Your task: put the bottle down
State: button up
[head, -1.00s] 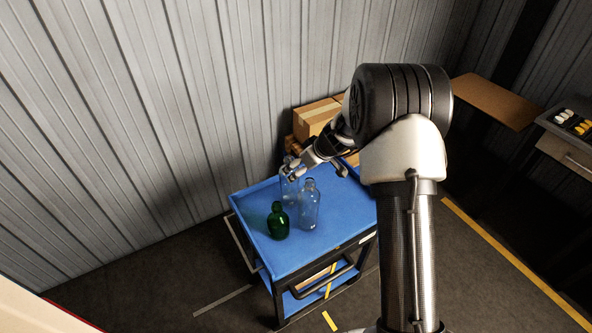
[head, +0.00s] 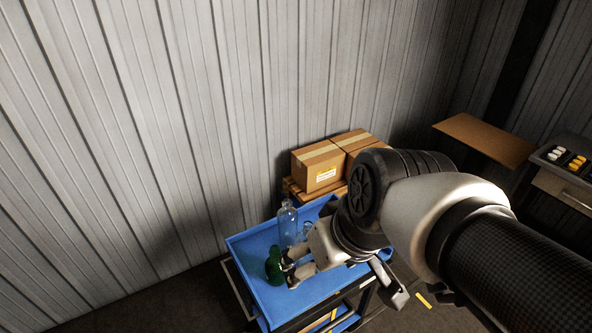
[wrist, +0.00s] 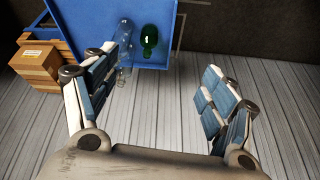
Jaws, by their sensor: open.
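A green bottle (head: 274,265) stands on the blue top of a cart (head: 243,247), close to my gripper (head: 294,272). A clear bottle (head: 287,222) stands upright behind it. A second clear bottle (head: 306,231) is mostly hidden by my gripper in the head view. In the wrist view my gripper (wrist: 157,64) is wide open with nothing between its fingers. The green bottle (wrist: 149,40) and clear glass (wrist: 125,32) show beyond the fingers on the blue surface. Whether a finger touches the green bottle cannot be told.
Cardboard boxes (head: 318,167) sit behind the cart, against the ribbed wall (head: 180,120). A brown board (head: 485,138) and a bench with white and yellow pieces (head: 567,160) are at the right. The left part of the cart top is clear.

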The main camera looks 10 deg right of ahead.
jog(key=s+d+f+m+h, duration=0.1)
jog(key=s+d, duration=0.1)
jog(key=s, duration=0.4)
jog(key=shift+s+d+m, duration=0.15)
jog(key=shift+s+m, duration=0.25)
jog(key=shift+c, duration=0.3)
